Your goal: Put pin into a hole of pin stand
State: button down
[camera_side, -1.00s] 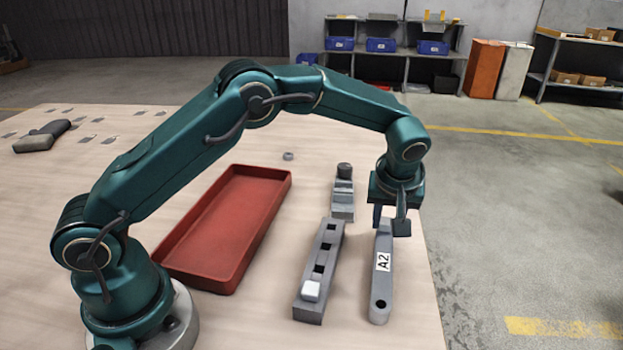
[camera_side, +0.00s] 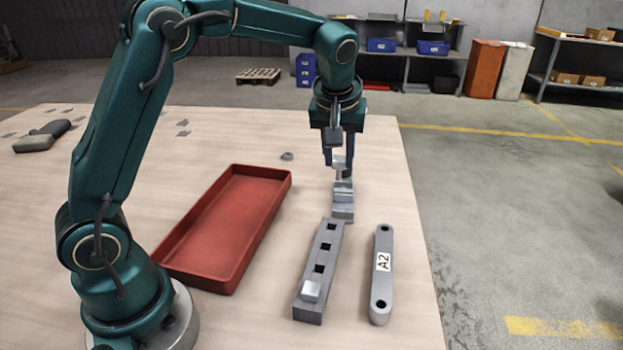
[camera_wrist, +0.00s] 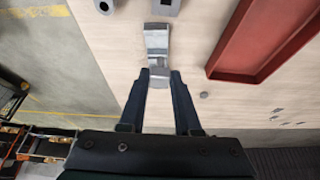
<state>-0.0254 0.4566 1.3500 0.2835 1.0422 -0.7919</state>
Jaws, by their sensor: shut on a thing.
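My gripper (camera_side: 338,168) is at the far end of the stepped metal block (camera_side: 343,208), its fingers closed on a small pale grey piece, which looks like the pin (camera_side: 340,162). A narrow shank seems to show below its head; the fingers partly hide it, and I cannot tell if it is clear of the block. In the wrist view the fingertips (camera_wrist: 160,75) are around the block's near end. The pin stand (camera_side: 305,305) is the long grey block with square holes, nearer the camera.
A grey bar labelled A2 (camera_side: 381,275), with a round hole at each end, lies right of the stand. A red tray (camera_side: 183,236) lies to the left. A small grey ring (camera_side: 287,156) lies beyond it. The table's right edge is close to the bar.

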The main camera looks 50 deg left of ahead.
jog(key=shift+s+a+r, duration=0.25)
jog(key=shift+a+r, duration=0.1)
jog(key=shift+a, duration=0.2)
jog(key=s+n, duration=0.1)
jog(key=n, duration=0.2)
jog(key=n+g+y, duration=0.2)
jog(key=n+g, duration=0.1)
jog(key=n, duration=0.3)
send_over(336, 232)
notch_tip(336, 232, down, 2)
jog(key=shift+h, duration=0.3)
jog(key=shift+f, duration=2.5)
jog(key=shift+f, duration=1.7)
jog(key=c, duration=0.5)
grip_release()
